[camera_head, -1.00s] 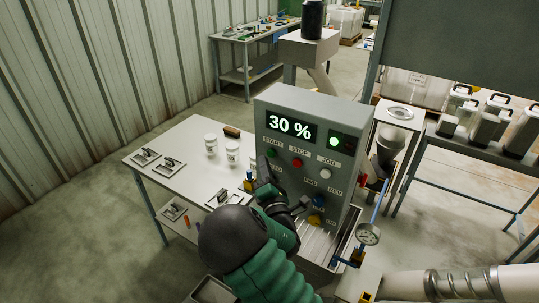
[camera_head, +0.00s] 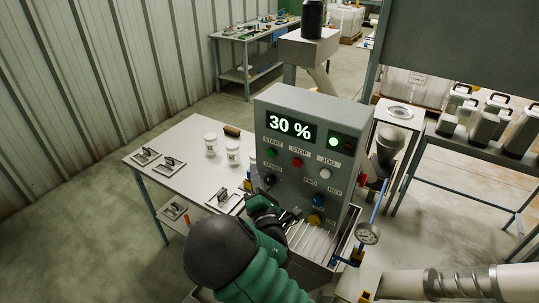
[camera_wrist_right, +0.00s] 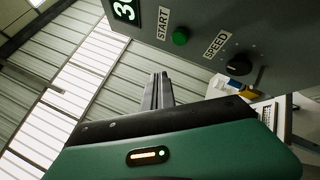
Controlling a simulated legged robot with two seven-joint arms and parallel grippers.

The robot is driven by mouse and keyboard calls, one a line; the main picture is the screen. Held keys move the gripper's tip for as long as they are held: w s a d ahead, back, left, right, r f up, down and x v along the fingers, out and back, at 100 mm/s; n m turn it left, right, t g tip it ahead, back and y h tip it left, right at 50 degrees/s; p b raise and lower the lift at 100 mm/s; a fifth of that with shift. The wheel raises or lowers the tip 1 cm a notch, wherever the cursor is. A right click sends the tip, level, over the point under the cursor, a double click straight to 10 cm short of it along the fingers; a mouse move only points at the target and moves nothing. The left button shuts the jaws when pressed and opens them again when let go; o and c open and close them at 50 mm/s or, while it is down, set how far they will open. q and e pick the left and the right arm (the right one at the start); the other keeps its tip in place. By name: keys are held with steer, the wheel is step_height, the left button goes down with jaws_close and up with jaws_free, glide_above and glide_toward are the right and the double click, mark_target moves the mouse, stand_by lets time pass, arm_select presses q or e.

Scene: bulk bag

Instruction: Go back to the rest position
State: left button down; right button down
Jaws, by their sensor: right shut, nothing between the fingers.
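My right gripper (camera_head: 260,202) is in front of the lower left of the grey control panel (camera_head: 262,122) in the head view, below the black speed knob (camera_head: 268,180). In the right wrist view its two dark fingers (camera_wrist_right: 160,88) are together and empty. They are apart from the speed knob (camera_wrist_right: 238,64) and the green start button (camera_wrist_right: 180,37), which lie to their right and above. The panel display (camera_head: 290,126) reads 30 % and a green lamp (camera_head: 335,141) is lit. My left gripper is not in view.
A white table (camera_head: 190,150) left of the panel holds white jars (camera_head: 211,143) and small trays with handles. Black-handled canisters (camera_head: 487,122) are at the right. The floor at left is clear.

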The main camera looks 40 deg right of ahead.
step_height(320, 180, down, 12)
steer(key=s+a+r+m+g+y+b, duration=0.1)
steer(key=s+m+g+y+b, duration=0.1)
steer(key=m+g, duration=0.55)
steer(key=s+a+f+m+g+y+b, duration=0.2)
steer(key=s+a+f+m+g+y, duration=0.15)
steer(key=s+a+f+m, duration=0.35)
steer(key=s+a+f+m+g+y, duration=0.1)
steer(key=s+a+m+g, duration=0.1)
steer(key=s, duration=0.4)
steer(key=s+a+f+m+g+y+b, duration=0.1)
steer(key=s+a+m+g, duration=0.2)
steer(key=s+a, duration=0.2)
steer(key=shift+s+a, duration=0.15)
steer(key=shift+s, duration=1)
steer(key=shift+f+y, duration=0.1)
steer(key=shift+y, duration=0.15)
